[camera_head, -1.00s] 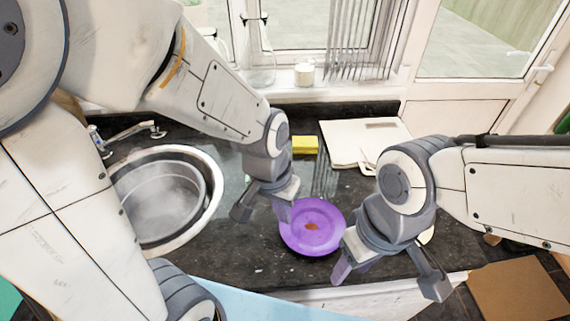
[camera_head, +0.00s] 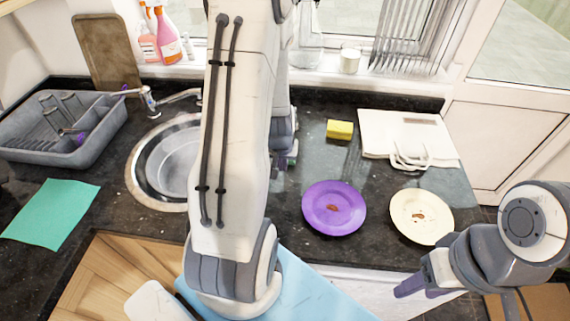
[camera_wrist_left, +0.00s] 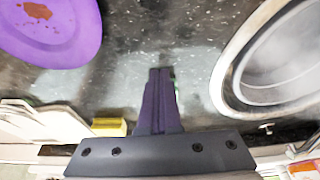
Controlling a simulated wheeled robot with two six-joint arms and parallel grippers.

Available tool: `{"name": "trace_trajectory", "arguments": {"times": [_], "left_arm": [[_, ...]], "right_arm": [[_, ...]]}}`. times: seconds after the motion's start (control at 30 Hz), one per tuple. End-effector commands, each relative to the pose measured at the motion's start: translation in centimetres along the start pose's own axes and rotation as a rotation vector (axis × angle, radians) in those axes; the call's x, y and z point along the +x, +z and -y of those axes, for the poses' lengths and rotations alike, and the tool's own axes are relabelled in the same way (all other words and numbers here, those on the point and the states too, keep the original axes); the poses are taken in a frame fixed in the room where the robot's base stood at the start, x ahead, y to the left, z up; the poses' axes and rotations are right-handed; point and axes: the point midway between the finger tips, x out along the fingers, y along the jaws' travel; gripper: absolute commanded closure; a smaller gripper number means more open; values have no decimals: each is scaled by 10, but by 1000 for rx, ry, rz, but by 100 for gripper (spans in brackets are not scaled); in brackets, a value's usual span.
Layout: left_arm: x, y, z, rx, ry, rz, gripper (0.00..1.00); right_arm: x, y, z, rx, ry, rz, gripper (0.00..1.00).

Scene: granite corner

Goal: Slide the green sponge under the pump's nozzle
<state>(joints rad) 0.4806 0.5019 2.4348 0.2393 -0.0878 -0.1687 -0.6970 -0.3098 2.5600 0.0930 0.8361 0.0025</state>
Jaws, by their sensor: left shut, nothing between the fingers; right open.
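My left gripper (camera_head: 284,163) is low over the counter, right of the sink, and partly hidden by my own arm. In the left wrist view its fingers (camera_wrist_left: 160,73) are shut with nothing between them. A sliver of the green sponge (camera_wrist_left: 175,84) shows beside the fingertips; the fingers hide the rest. A bit of the sponge also shows by the gripper in the head view (camera_head: 292,161). I cannot tell whether they touch. I cannot make out the pump or its nozzle; my arm covers that area. My right gripper (camera_head: 456,298) is open and empty at lower right.
A purple plate (camera_head: 350,218) and a cream plate (camera_head: 434,231) lie at the counter's front. A yellow sponge (camera_head: 340,130) and white board (camera_head: 378,128) are behind. The sink (camera_head: 143,184), dish rack (camera_head: 88,153) and green cloth (camera_head: 50,213) are left.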

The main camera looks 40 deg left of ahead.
Motion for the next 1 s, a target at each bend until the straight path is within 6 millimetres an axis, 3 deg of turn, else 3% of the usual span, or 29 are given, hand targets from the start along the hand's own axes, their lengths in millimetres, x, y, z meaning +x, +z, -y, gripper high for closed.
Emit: {"name": "trace_trajectory", "arguments": {"times": [0.1, 0.27, 0.33, 0.5, 1.0], "left_arm": [[29, 2, 0, 2, 0, 5, 100], [52, 1, -2, 4, 1, 4, 100], [49, -16, -2, 4, 2, -3, 100], [56, -33, -3, 4, 2, -1, 100], [60, -40, -3, 6, 2, -1, 100]], "right_arm": [[4, 0, 0, -1, 0, 0, 50], [-2, 0, 0, 0, 0, 0, 50], [-13, -1, 1, 0, 0, 0, 50], [-21, -1, 2, 0, 0, -1, 50], [-23, -1, 2, 0, 0, 0, 50]]}}
